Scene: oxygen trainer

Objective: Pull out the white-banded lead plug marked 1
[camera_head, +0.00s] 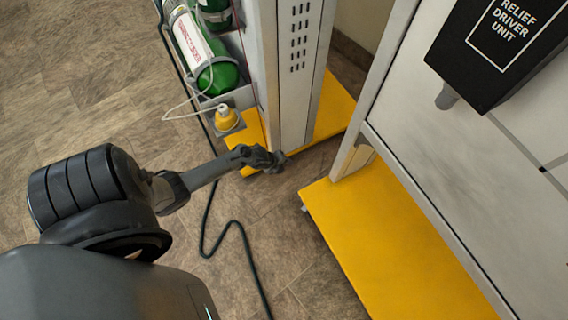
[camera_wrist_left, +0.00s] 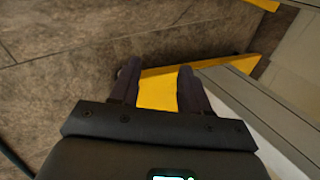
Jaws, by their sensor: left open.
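My left gripper (camera_head: 268,160) reaches in from the left in the head view, close to the foot of the grey cabinet (camera_head: 290,70). In the left wrist view the gripper (camera_wrist_left: 158,82) has its two fingers apart with nothing held between them. A yellow base plate shows beyond the fingers. I cannot make out a white-banded lead plug marked 1 in either view. My right gripper is not in view.
Green gas cylinders (camera_head: 200,45) stand left of the cabinet, above a small yellow fitting (camera_head: 226,117). A dark cable (camera_head: 208,215) lies on the floor. A white panel (camera_head: 440,140) carries a black relief driver unit (camera_head: 505,45). A yellow base (camera_head: 380,255) lies below it.

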